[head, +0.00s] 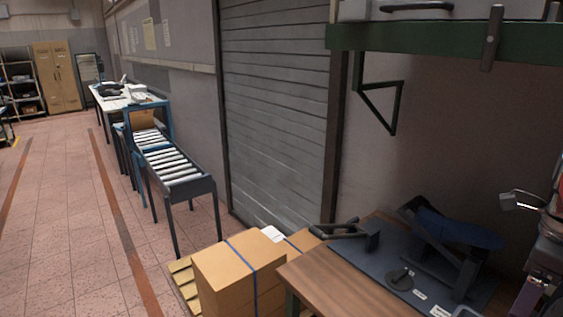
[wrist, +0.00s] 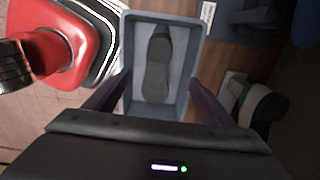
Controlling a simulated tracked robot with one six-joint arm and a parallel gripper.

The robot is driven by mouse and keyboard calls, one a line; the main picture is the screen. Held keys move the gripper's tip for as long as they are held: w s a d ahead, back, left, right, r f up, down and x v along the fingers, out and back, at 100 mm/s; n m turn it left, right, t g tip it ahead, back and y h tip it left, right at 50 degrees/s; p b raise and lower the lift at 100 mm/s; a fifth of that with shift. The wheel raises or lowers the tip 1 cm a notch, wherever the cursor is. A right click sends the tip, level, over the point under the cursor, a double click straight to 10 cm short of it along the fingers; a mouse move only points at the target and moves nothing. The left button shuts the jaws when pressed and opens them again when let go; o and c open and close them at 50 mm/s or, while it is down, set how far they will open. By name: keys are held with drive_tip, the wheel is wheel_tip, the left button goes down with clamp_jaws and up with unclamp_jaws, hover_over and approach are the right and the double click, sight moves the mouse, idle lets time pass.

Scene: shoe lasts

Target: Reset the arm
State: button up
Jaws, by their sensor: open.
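My gripper (wrist: 158,78) shows in the wrist view with its two dark fingers spread apart and nothing between the tips that it grips. Past the fingers is a grey-blue tray (wrist: 196,30) with raised walls. A dark grey shoe last (wrist: 157,65) lies lengthwise inside the tray, below the gap between the fingers. I cannot tell how far the fingertips are above the tray. My gripper is not clearly seen in the head view.
In the wrist view a red object (wrist: 62,25) is left of the tray and a white-and-green item (wrist: 255,105) is right. In the head view a wooden bench (head: 340,275) carries a dark stand (head: 435,240); cardboard boxes (head: 235,275), a roller conveyor (head: 170,165) and open floor lie left.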

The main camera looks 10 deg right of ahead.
drive_tip(key=w+a+f+n+t+h, duration=0.1)
drive_tip(key=w+a+n, duration=0.3)
drive_tip(key=a+n, duration=0.4)
drive_tip(key=w+a+n+t, duration=0.1)
drive_tip(key=w+a+n, duration=0.2)
drive_tip(key=a+n, duration=0.45)
drive_tip(key=s+a+f+n+t, duration=0.1)
drive_tip(key=a+f+n, duration=0.1)
drive_tip(key=a+n, duration=0.5)
drive_tip(key=a+f+n+t+y, duration=0.1)
drive_tip(key=a+f+n+t, duration=0.1)
drive_tip(key=a+n, duration=0.6)
drive_tip(key=a, duration=0.4)
drive_tip(key=shift+s+f+t, duration=0.3)
drive_tip(key=shift+s, duration=0.1)
